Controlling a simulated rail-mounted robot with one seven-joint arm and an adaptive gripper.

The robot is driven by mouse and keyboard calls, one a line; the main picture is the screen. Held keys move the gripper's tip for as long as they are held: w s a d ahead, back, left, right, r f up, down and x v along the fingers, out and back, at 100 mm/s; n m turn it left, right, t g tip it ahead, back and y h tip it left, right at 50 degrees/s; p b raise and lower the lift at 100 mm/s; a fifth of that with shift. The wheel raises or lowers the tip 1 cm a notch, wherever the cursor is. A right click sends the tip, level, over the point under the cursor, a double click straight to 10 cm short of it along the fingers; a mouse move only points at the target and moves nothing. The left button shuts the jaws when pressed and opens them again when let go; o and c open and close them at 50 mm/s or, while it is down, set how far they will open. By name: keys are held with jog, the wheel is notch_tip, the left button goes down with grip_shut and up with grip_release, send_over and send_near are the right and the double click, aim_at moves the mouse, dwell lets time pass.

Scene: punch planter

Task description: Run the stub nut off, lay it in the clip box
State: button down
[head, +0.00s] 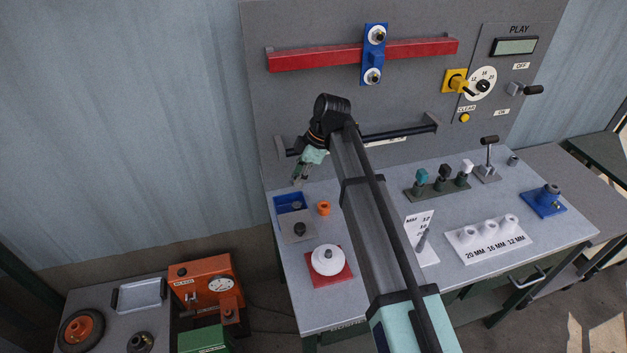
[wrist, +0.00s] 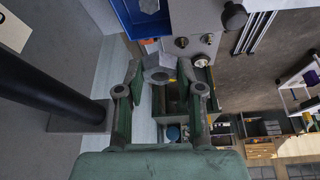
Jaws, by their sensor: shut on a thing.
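My gripper (head: 299,177) is above the left end of the bench, over the back of the blue box. In the wrist view its fingers (wrist: 158,72) are shut on a grey hex nut (wrist: 157,63). The nut is too small to make out in the head view. The blue clip box (head: 280,200) sits at the bench's left edge, below the gripper. Its blue wall also shows at the top of the wrist view (wrist: 128,22). A grey piece (head: 297,206) lies in the box; it also shows in the wrist view (wrist: 150,5).
A grey plate with a black knob (head: 300,229) adjoins the box in front, and an orange ring (head: 323,208) stands to its right. A dark horizontal bar (head: 400,133) runs along the back panel near my arm. A white round part (head: 328,260) sits on a red plate.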

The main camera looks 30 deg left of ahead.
jog(key=shift+m+t, duration=0.3)
jog(key=shift+m, duration=0.3)
jog(key=shift+w+d+f+b+x, duration=0.15)
jog(key=shift+b+x, duration=0.3)
jog(key=shift+x, duration=0.55)
jog(key=shift+w+d+f+b+x, duration=0.15)
jog(key=shift+b+x, duration=0.25)
jog(key=shift+x, duration=0.55)
jog(key=shift+w+d+r+b+x, duration=0.1)
jog(key=shift+d+b+x, duration=0.25)
jog(key=shift+x, duration=0.65)
jog(key=shift+a, duration=0.1)
jog(key=c, duration=0.7)
grip_release()
